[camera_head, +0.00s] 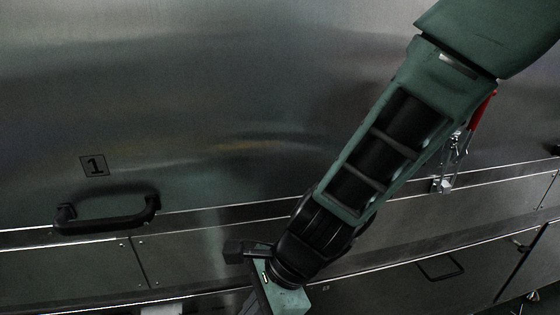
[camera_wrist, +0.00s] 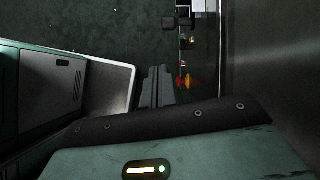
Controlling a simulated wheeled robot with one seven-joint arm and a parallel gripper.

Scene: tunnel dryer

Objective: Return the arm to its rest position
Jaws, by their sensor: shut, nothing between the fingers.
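My arm reaches down across the right half of the head view, in front of the steel dryer wall. Its wrist is near the bottom edge, and the gripper's fingers are below that frame. In the wrist view my gripper (camera_wrist: 157,87) points out over the dark floor. Its two dark fingers lie side by side, shut, with nothing seen between them.
The steel dryer panel (camera_head: 150,100) bears a "1" label (camera_head: 94,165) and a black handle (camera_head: 108,219). A red-handled clamp (camera_head: 482,112) is just right of my arm. A dark floor (camera_wrist: 90,30) and a steel wall (camera_wrist: 275,70) show in the wrist view.

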